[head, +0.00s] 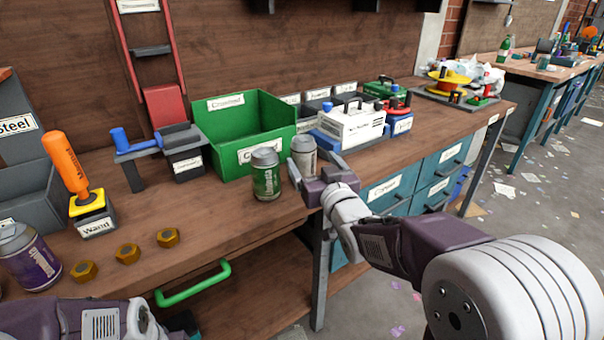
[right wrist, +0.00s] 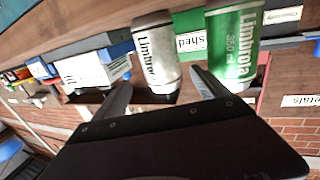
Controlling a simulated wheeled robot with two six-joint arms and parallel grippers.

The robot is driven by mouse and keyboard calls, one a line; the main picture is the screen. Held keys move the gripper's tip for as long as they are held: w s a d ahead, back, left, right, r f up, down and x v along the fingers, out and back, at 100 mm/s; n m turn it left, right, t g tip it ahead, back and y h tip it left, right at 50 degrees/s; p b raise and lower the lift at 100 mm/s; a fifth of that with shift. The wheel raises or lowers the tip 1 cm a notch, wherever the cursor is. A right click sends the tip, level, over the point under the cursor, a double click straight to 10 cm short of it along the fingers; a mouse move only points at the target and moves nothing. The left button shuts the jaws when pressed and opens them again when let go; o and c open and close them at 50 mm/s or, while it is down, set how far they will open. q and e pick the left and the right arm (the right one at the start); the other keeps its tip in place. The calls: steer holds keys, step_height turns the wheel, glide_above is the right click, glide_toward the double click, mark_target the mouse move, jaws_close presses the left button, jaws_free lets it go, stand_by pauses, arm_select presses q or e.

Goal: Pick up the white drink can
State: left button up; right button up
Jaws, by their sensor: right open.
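The white drink can (head: 304,154) stands upright on the workbench in the head view, just right of a green drink can (head: 266,174). My right gripper (head: 316,176) is open at the white can, with its fingers on either side of it. In the right wrist view the white can (right wrist: 156,58) shows between and beyond the two fingertips (right wrist: 160,88), and the green can (right wrist: 232,45) is beside the right-hand finger. I cannot tell whether the fingers touch the white can. My left arm shows at the lower left, but its gripper is not visible.
A green bin (head: 243,130) stands behind the cans. A white case (head: 352,122) is to their right. A purple can (head: 28,255), several brass nuts (head: 127,253) and an orange-handled tool (head: 66,164) are at left. The bench front edge is close to the cans.

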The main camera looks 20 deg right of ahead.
mark_target(307, 158)
steer(key=w+b, duration=0.1)
steer(key=w, duration=0.3)
steer(key=shift+a, duration=0.15)
steer(key=w, duration=0.1)
steer(key=w+b, duration=0.1)
steer(key=w, duration=0.3)
steer(key=shift+a+f, duration=0.15)
steer(key=shift+a, duration=0.1)
steer(key=c, duration=1.4)
step_height(307, 158, up, 10)
steer(key=p, duration=0.4)
steer(key=shift+p, duration=0.3)
